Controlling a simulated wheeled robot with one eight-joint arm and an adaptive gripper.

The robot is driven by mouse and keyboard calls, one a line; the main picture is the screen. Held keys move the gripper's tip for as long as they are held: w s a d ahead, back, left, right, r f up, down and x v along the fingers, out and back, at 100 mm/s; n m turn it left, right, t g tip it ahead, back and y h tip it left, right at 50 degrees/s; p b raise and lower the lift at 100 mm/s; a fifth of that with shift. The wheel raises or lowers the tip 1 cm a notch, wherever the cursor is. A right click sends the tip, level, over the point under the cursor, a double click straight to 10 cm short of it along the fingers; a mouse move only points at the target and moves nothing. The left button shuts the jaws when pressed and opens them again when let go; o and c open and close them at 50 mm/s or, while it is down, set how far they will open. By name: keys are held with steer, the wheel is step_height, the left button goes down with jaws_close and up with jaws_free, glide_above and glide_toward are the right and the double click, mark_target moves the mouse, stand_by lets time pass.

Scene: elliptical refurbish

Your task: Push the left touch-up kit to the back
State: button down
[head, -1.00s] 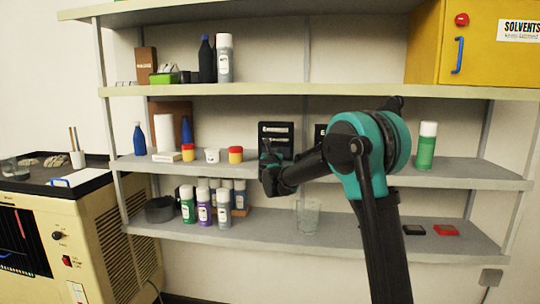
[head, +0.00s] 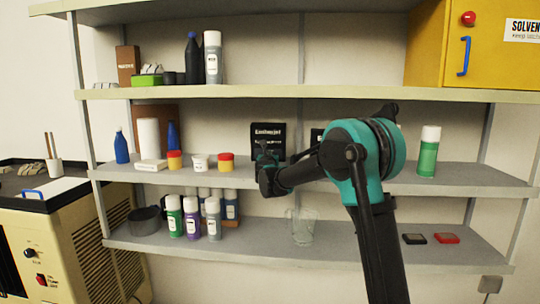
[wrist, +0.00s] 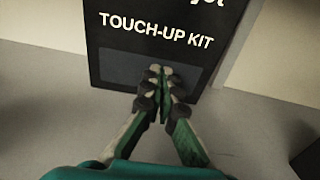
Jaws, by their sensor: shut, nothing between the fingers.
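The left touch-up kit (head: 268,131) is a black box with white lettering, upright on the middle shelf. In the wrist view the kit (wrist: 120,62) fills the top middle, with "TOUCH-UP KIT" readable. My gripper (head: 266,152) is in front of its lower part. In the wrist view my gripper (wrist: 160,72) is shut and empty, its fingertips over the kit's lower front. I cannot tell whether they touch it. A second black box (head: 317,135) stands to the right, mostly hidden behind my arm.
A red-and-yellow jar (head: 227,163) and a white jar (head: 200,162) stand left of the kit on the middle shelf (head: 460,182). A green spray can (head: 428,155) stands far right. A clear beaker (head: 302,228) is on the shelf below.

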steer(key=shift+s+f, duration=0.2)
steer(key=shift+s, duration=4)
steer(key=shift+s, duration=0.1)
